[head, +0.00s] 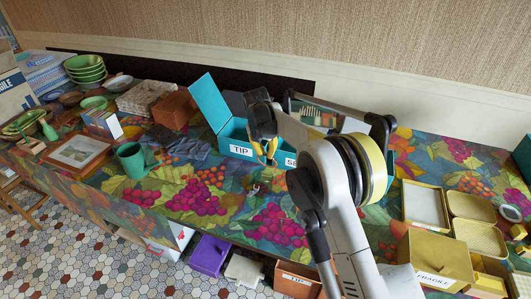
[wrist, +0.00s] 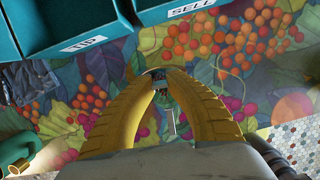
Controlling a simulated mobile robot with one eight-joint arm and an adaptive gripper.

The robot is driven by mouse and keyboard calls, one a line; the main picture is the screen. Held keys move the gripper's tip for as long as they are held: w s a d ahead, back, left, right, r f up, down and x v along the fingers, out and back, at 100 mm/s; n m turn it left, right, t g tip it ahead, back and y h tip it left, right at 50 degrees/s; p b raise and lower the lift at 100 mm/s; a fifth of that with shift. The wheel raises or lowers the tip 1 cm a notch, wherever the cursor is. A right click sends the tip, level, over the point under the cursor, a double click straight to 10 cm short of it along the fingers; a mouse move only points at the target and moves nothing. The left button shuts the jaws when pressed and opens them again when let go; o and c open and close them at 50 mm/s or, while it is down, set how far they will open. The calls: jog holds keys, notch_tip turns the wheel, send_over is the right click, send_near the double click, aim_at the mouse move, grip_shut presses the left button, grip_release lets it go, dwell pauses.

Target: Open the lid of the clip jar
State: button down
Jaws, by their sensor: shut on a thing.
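My gripper (head: 270,160) has yellow fingers pointing down over the cloth, in front of the teal crate. In the wrist view its fingertips (wrist: 161,79) close on a small grey-blue and greenish piece (wrist: 165,87). It looks like part of the clip jar, but the fingers hide most of it and I cannot tell which part. A thin pale metal strip (wrist: 172,122) shows just below it. In the head view a small grey metal-like thing (head: 254,188) shows on the cloth below and left of the fingertips. I cannot make out the jar's outline or its lid state.
The teal crate (wrist: 110,30) labelled TIP and SELL stands close behind my gripper. A green mug (head: 131,160) and a framed picture (head: 78,152) are to the left. A yellow FRAGILE box (head: 436,258) is at right. Patterned cloth in front of the gripper is mostly clear.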

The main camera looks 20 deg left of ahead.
jog(key=c, duration=1.3)
grip_release()
jog(key=shift+o, duration=0.2)
jog(key=shift+r, duration=0.1)
jog(key=v, duration=1.2)
